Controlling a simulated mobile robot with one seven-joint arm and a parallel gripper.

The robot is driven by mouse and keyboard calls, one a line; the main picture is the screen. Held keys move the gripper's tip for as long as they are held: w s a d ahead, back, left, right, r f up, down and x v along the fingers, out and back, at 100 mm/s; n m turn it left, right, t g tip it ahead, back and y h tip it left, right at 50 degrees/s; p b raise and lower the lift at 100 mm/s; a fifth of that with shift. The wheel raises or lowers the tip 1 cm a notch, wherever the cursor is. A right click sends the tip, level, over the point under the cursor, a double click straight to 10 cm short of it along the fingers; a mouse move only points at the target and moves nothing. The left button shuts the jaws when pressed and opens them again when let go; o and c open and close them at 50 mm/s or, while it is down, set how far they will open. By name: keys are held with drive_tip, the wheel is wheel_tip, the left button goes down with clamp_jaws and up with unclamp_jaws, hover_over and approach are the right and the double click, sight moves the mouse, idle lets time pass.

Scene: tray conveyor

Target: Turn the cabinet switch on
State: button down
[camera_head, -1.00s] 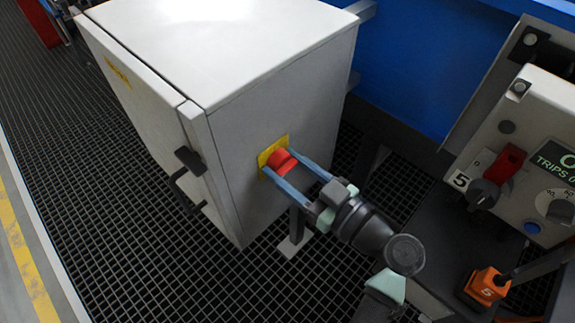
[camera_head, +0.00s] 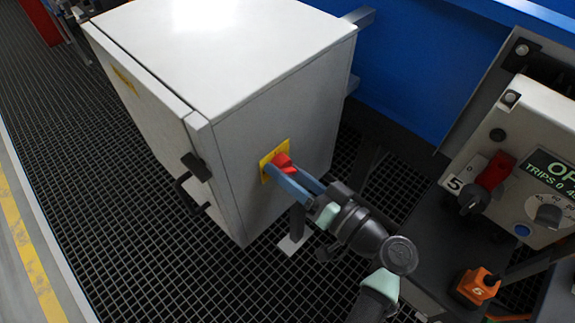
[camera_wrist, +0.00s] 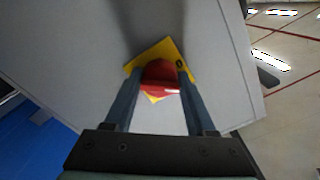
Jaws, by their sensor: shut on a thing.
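The cabinet (camera_head: 235,90) is a pale grey box standing over the grating floor. Its switch is a red knob (camera_head: 282,161) on a yellow plate (camera_head: 266,172) on the cabinet's side. My gripper (camera_head: 284,172) reaches the switch from the lower right, with its blue-grey fingers closed on the knob. In the wrist view the red knob (camera_wrist: 160,76) sits between the two fingertips, in front of the yellow plate (camera_wrist: 178,50), which appears tilted. The fingers hide part of the knob and plate.
A control panel (camera_head: 540,150) with a red switch, dials and a display stands at the right. An orange block (camera_head: 477,285) is below it. A blue wall (camera_head: 430,60) is behind. A black handle (camera_head: 186,193) sticks out of the cabinet door.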

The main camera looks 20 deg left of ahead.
drive_tip(key=m+p, duration=0.1)
drive_tip(key=m, duration=0.2)
drive_tip(key=m+p, duration=0.2)
drive_tip(key=shift+r+m, duration=0.2)
drive_tip(key=shift+m, duration=0.2)
drive_tip(key=shift+f+m+p, duration=0.1)
drive_tip(key=shift+m+p, duration=1.3)
drive_tip(key=shift+m, duration=0.8)
drive_tip(key=shift+c, duration=1.1)
unclamp_jaws()
drive_tip(key=v, duration=1.3)
drive_tip(key=shift+w, duration=0.1)
